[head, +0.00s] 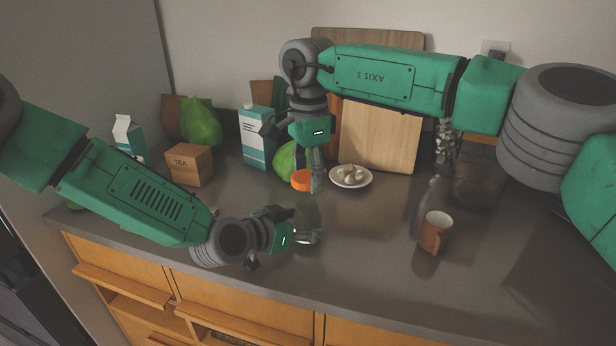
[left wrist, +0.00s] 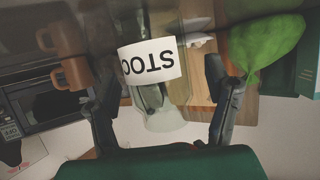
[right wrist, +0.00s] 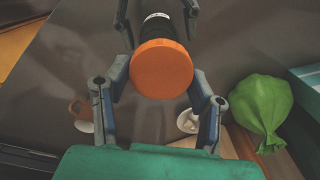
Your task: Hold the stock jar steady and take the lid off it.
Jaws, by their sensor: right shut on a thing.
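The stock jar (head: 307,212) stands upright on the counter, dark and glassy. Its white label (left wrist: 152,62) reads upside down in the left wrist view, where its mouth shows no lid. My left gripper (head: 312,224) has its fingers on either side of the jar; a gap shows beside one finger in the left wrist view (left wrist: 165,82), so it is open around it. My right gripper (head: 312,182) points down, shut on the orange lid (head: 301,180), which also shows in the right wrist view (right wrist: 162,68). The lid is above the jar, apart from it, and hides the mouth there.
A plate (head: 351,185) of garlic stands behind right of the jar, before a wooden board (head: 385,135). A brown mug (head: 432,237) stands to the right. A TEA box (head: 188,165), a teal carton (head: 257,140) and green bags (head: 200,122) are behind left. The counter between jar and mug is clear.

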